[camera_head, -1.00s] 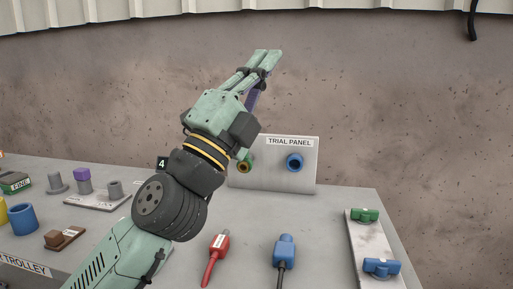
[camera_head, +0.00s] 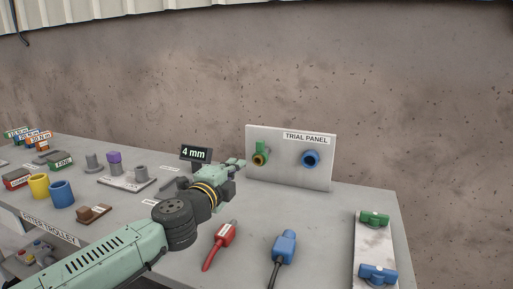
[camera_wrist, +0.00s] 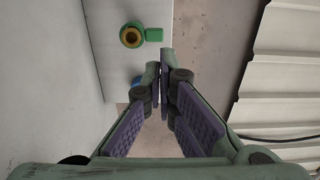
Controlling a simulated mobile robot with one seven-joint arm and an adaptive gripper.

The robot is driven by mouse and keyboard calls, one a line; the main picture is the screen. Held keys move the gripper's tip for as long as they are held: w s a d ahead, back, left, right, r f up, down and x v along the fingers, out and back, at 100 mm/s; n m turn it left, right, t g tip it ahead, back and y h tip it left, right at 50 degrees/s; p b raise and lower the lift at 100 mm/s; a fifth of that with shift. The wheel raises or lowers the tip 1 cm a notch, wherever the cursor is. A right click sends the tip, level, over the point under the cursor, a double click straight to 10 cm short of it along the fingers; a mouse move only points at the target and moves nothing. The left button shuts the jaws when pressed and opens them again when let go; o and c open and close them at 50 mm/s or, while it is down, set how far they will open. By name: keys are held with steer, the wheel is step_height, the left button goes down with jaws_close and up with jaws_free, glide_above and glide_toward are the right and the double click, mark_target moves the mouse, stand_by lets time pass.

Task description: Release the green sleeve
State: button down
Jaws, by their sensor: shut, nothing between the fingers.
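The trial panel (camera_head: 320,178) is a pale upright plate with two round sockets. The left one is a green sleeve (camera_head: 264,147) with a brass-coloured ring and a green tab; it shows at the top of the wrist view (camera_wrist: 131,25), with the tab (camera_wrist: 154,34) beside it. The right one is a blue socket (camera_head: 310,159), partly hidden behind my fingers in the wrist view (camera_wrist: 136,82). My gripper (camera_head: 242,163) is shut and empty, its tips apart from the green sleeve. In the wrist view the fingertips (camera_wrist: 160,66) meet below it.
A red plug (camera_head: 223,233) and a blue plug (camera_head: 284,246) lie on the table in front of the panel. A plate with green (camera_head: 374,219) and blue (camera_head: 378,274) clamps lies at right. A 4 mm sign (camera_head: 195,153) stands behind my arm; cups and blocks crowd the left.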

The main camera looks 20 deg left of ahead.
mark_target(259, 143)
steer(key=w+p, duration=0.1)
steer(key=w, duration=0.3)
steer(key=w+p, duration=0.1)
steer(key=w, duration=0.3)
steer(key=w+p, duration=0.2)
steer(key=w, duration=0.2)
steer(key=shift+w+d+r, duration=0.15)
steer(key=shift+w+d, duration=0.15)
steer(key=shift+d, duration=0.05)
steer(key=shift+w, duration=0.7)
